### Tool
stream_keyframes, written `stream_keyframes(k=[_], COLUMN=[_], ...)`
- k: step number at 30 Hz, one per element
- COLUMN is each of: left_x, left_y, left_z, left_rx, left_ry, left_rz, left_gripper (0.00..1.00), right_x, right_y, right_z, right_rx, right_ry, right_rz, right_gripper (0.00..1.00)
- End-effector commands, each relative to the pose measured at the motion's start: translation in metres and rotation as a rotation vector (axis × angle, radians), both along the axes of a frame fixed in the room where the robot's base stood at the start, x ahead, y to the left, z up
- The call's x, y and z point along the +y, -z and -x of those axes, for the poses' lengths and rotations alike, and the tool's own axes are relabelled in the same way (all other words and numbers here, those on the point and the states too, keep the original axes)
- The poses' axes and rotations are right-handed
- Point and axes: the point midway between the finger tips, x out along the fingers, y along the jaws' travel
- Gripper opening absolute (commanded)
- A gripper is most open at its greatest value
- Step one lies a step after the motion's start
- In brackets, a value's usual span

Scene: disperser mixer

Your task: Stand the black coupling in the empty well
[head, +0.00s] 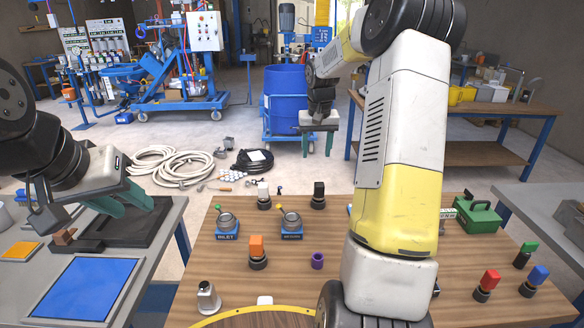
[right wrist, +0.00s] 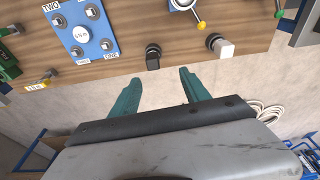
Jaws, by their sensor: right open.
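The black coupling (head: 318,195) stands upright on the wooden table near its far edge. It also shows in the right wrist view (right wrist: 153,58), near the table edge. My right gripper (head: 318,143) is open and empty, above the floor beyond that edge and apart from the coupling. Its teal fingers also show in the right wrist view (right wrist: 160,92). My left gripper (head: 122,201) is over the left bench, its teal fingers apart and nothing seen between them. I cannot tell which place is the empty well; my right arm hides part of the table.
A white-topped coupling (head: 263,195), an orange-topped one (head: 257,248) and two blue-based ring fittings (head: 227,224) (head: 291,223) share the table. A purple ring (head: 317,260) lies near the middle. Red (head: 489,281), blue (head: 538,275) and green (head: 528,248) pieces stand at right.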

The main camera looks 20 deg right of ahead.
Motion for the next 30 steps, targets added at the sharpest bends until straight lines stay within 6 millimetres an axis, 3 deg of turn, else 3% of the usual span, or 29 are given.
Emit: stream_keyframes(k=[1, 6, 12, 16, 21, 25, 30], left_x=[0.000, 0.000, 0.000, 0.000, 0.000, 0.000, 0.000], left_y=[0.000, 0.000, 0.000, 0.000, 0.000, 0.000, 0.000], left_z=[0.000, 0.000, 0.000, 0.000, 0.000, 0.000, 0.000], left_rx=[0.000, 0.000, 0.000, 0.000, 0.000, 0.000, 0.000], left_ry=[0.000, 0.000, 0.000, 0.000, 0.000, 0.000, 0.000], left_rz=[0.000, 0.000, 0.000, 0.000, 0.000, 0.000, 0.000], left_gripper=[0.36, 0.36, 0.36, 0.36, 0.36, 0.36, 0.36], right_x=[0.015, 0.058, 0.098, 0.119, 0.140, 0.149, 0.154], right_y=[-0.025, -0.080, -0.119, -0.128, -0.124, -0.117, -0.112], right_z=[0.015, 0.077, 0.160, 0.216, 0.275, 0.302, 0.314], right_rx=[-0.025, -0.094, -0.185, -0.251, -0.325, -0.362, -0.376], right_ry=[-0.025, -0.093, -0.157, -0.195, -0.237, -0.260, -0.271], right_rz=[0.011, 0.020, -0.002, -0.036, -0.097, -0.132, -0.151], right_gripper=[0.54, 0.54, 0.54, 0.54, 0.54, 0.54, 0.54])
